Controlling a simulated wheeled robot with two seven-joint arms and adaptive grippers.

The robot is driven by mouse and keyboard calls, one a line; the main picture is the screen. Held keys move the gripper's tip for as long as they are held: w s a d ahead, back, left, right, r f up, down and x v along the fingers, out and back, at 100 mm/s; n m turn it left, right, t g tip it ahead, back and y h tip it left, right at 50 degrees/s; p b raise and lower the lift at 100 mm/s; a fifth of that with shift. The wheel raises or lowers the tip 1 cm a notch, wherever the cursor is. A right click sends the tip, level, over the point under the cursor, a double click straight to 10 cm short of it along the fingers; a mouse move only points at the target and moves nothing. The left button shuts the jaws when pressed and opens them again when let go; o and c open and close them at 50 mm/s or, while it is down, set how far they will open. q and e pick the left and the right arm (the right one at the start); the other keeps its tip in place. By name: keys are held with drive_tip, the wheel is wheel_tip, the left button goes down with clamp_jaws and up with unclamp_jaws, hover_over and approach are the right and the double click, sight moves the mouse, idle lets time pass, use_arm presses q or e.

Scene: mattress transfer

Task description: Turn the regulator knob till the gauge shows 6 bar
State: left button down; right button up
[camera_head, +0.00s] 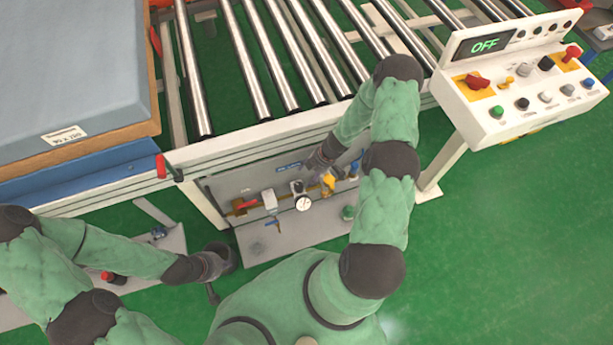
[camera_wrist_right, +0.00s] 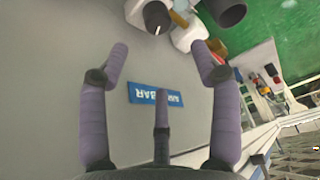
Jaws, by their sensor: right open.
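The pressure gauge (camera_head: 303,203), a small round white dial, sits on the grey panel under the roller conveyor in the head view. Its reading is too small to make out. A dark knob (camera_head: 297,186), which looks like the regulator's, is just above it. A black knob with a white mark (camera_wrist_right: 157,17) shows at the top of the right wrist view. My right gripper (camera_head: 319,163) is beside the panel, up and right of the gauge. Its fingers (camera_wrist_right: 162,62) are open and empty, apart from the knob. My left gripper (camera_head: 228,259) hangs low left of the panel; its fingers are unclear.
A blue label (camera_wrist_right: 155,94) with "BAR" upside down lies on the panel. Yellow fittings (camera_head: 328,181) and a red handle (camera_head: 243,204) flank the gauge. The conveyor frame (camera_head: 270,139) runs above. A control box (camera_head: 515,98) reading OFF stands right. Green floor is clear lower right.

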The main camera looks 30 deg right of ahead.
sight(299, 186)
drive_tip(key=shift+m, duration=0.3)
drive_tip(key=b+x, duration=0.5)
drive_tip(key=x, duration=0.6)
drive_tip(key=shift+f, duration=0.45)
drive_tip(key=c, duration=1.1)
drive_tip(key=shift+o, duration=0.2)
drive_tip(key=shift+s+a+r+p, duration=0.1)
drive_tip(key=shift+r+p, duration=0.05)
drive_tip(key=shift+p, duration=0.75)
drive_tip(key=shift+n+p, duration=0.4)
drive_tip(key=shift+p, duration=0.1)
